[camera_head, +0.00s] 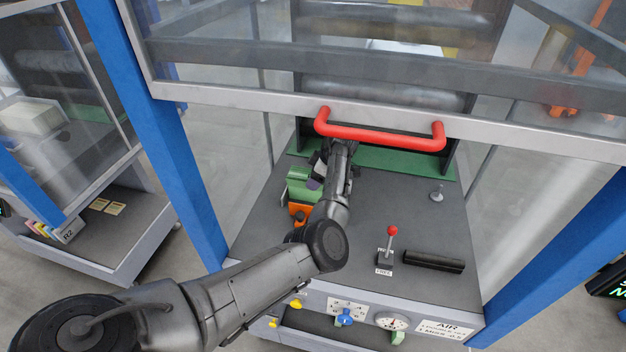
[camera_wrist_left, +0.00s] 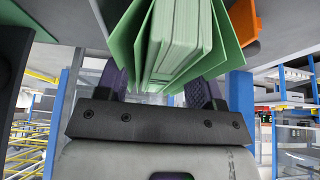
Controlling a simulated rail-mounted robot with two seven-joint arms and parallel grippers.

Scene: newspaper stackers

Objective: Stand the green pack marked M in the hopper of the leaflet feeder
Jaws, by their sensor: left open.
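A green pack (camera_head: 301,186) is at the left of the machine's dark deck, just behind an orange part (camera_head: 298,210). In the left wrist view, the green pack (camera_wrist_left: 172,35) shows as green covers around pale sheets; no letter M can be read. My left gripper (camera_head: 316,178) is beside the pack, partly hidden by my own wrist. In the wrist view its purple fingers (camera_wrist_left: 160,82) are spread, with the pack in front of and partly between them. I cannot tell whether they touch it. The hopper cannot be made out clearly. My right gripper is not in view.
A raised clear guard with a red handle (camera_head: 380,136) hangs over the deck. A red-knobbed lever (camera_head: 390,245), a black bar (camera_head: 433,261) and a small grey peg (camera_head: 437,193) stand at the right. Blue posts flank the machine. The deck's middle right is clear.

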